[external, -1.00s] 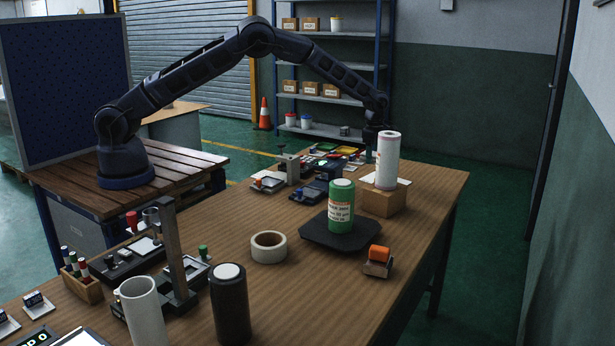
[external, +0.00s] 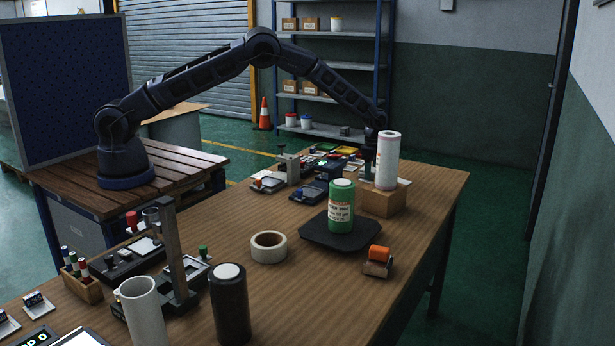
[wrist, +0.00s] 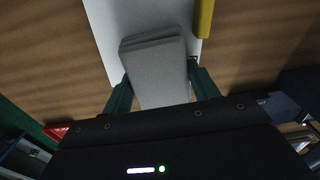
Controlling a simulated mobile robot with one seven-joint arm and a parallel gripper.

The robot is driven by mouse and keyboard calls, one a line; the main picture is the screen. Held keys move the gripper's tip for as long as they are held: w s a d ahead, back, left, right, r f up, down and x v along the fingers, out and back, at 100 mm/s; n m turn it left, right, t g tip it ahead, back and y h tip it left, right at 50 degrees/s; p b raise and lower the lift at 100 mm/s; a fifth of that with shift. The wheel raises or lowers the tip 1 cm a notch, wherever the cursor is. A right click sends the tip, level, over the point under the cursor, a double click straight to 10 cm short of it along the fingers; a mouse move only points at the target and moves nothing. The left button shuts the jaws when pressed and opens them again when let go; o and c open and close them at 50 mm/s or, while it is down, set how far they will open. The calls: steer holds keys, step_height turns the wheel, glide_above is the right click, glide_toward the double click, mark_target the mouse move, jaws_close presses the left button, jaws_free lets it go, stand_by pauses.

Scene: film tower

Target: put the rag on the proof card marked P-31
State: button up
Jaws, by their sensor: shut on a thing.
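A folded pale grey rag (wrist: 155,65) is between the two dark green fingers of my gripper (wrist: 158,76) in the wrist view. The fingers are shut on it. A white card (wrist: 104,28) shows below and around the rag; no marking on it can be read. I cannot tell whether the rag touches the card. In the external view my gripper (external: 370,156) is low over the far part of the bench, just left of the white paper roll. The rag cannot be made out there.
The paper roll (external: 387,160) stands on a wooden block (external: 383,203) close to my gripper. A green canister (external: 341,206) stands on a black scale (external: 338,238) nearer the camera. A yellow thing (wrist: 204,18) lies at the card's edge. The bench's right side is mostly clear.

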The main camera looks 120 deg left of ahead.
steer(key=o, duration=0.9)
steer(key=shift+o, duration=0.2)
step_height(320, 180, up, 12)
steer(key=shift+r, duration=0.1)
